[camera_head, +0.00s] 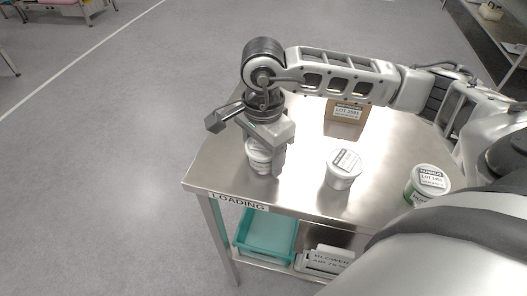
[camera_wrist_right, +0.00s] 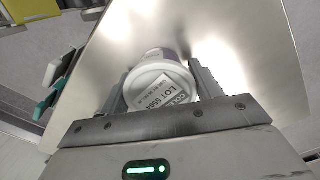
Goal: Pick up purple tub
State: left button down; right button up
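A white tub with a purple band (camera_head: 261,155) is at the left front part of the steel table, under my right gripper (camera_head: 262,143). In the right wrist view the tub's lid with a LOT label (camera_wrist_right: 163,88) lies between the two fingers of the gripper (camera_wrist_right: 160,85), and purple shows on its side. My left gripper is not in view.
A second white tub (camera_head: 343,169) stands right of the gripper on the steel table (camera_head: 300,196), and a green-banded tub (camera_head: 427,183) farther right. A brown labelled box (camera_head: 345,112) stands behind. A teal bin (camera_head: 268,232) is on the lower shelf.

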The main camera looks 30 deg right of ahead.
jog(key=c, duration=0.3)
jog(key=shift+r, duration=0.15)
